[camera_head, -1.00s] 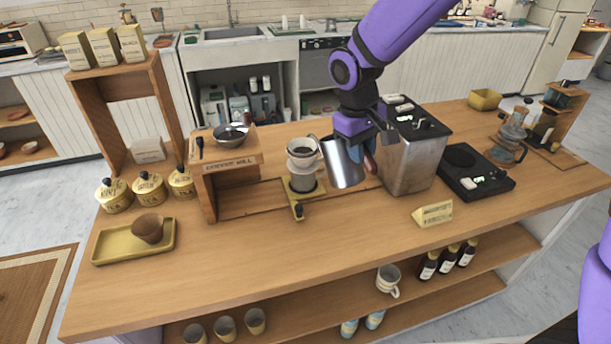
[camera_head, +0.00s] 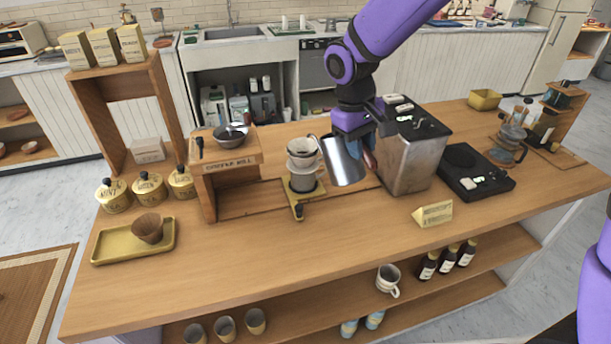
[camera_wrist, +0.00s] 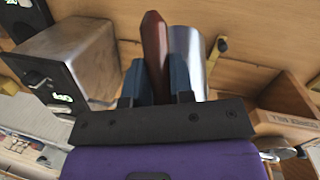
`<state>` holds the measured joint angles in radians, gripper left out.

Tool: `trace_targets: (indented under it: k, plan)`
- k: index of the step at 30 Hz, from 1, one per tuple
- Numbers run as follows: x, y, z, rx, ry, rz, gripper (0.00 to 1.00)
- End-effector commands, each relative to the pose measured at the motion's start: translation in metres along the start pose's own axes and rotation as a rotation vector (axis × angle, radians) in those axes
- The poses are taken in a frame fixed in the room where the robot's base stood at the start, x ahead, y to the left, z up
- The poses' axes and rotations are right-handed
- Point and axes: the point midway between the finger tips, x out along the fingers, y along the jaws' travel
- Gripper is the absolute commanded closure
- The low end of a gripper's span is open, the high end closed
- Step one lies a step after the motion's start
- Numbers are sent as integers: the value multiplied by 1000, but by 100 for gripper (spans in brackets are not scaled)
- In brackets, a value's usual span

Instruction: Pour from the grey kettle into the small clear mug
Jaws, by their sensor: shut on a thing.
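The grey kettle (camera_head: 345,165) is a shiny metal jug held above the counter, slightly tilted, with its spout side to the left. My gripper (camera_head: 369,150) is shut on its brown handle; the wrist view shows the handle (camera_wrist: 154,50) between two blue fingers, with the kettle (camera_wrist: 188,45) beside it. Left of the kettle, a white dripper (camera_head: 302,161) stands over a small clear vessel (camera_head: 303,183) on a yellow stand. This vessel may be the small clear mug; I cannot tell for sure. The spout overlaps the dripper's right edge in the head view. No stream shows.
A wooden coffee mill stand (camera_head: 233,168) is left of the dripper. A steel box machine (camera_head: 407,165) stands close right of the kettle. A black scale or hob (camera_head: 474,174) and a glass press (camera_head: 509,140) are farther right. The counter's front is mostly clear.

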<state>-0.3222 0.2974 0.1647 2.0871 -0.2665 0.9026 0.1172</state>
Motion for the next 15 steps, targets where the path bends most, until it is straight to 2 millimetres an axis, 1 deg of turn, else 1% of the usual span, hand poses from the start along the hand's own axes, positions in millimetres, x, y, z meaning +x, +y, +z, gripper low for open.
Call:
trace_targets:
  k: [10, 15]
  plan:
    - [0, 0, 0, 0, 0, 0, 100]
    - [-4, 0, -2, -2, -19, 3, 100]
